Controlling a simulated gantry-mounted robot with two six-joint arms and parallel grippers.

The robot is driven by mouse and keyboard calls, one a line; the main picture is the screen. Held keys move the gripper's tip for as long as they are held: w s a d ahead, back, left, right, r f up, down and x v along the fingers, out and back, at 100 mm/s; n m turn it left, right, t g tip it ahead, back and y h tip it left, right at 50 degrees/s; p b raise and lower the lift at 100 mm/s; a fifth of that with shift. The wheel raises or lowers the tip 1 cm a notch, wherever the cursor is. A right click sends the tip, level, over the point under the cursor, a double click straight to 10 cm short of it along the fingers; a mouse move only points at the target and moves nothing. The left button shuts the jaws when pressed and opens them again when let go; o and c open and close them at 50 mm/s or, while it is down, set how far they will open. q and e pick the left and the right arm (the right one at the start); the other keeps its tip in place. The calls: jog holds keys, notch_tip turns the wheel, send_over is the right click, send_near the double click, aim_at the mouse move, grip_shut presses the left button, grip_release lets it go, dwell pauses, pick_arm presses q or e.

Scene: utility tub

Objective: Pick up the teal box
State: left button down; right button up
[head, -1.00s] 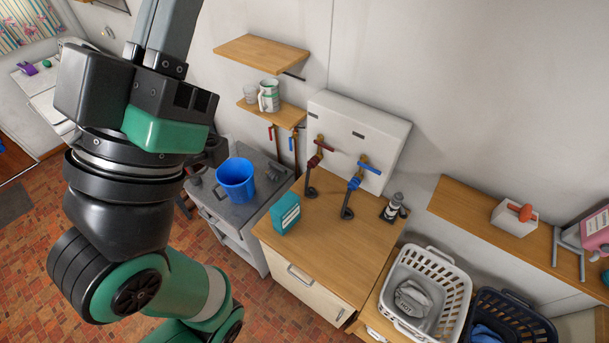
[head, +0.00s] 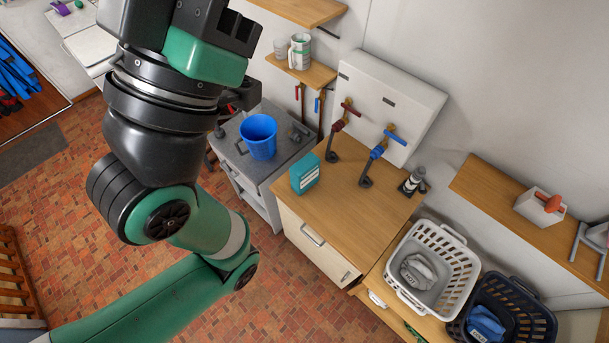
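The teal box (head: 305,174) stands upright on the wooden top of a low cabinet (head: 345,215), near its left edge. It has a pale label on its front and nothing touches it. A green and black arm of mine fills the left of the head view, and its upper end runs out past the top edge. Nothing covers the teal box in this view.
A blue bucket (head: 258,137) stands on the grey tub unit (head: 233,160) left of the box. Red-handled (head: 347,108) and blue-handled (head: 385,143) taps rise behind it. The cabinet's front middle is clear.

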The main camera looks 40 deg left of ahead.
pick_arm(q)
jog(key=c, duration=1.5)
grip_release()
jog(key=shift+c, duration=0.2)
jog(key=o, duration=1.5)
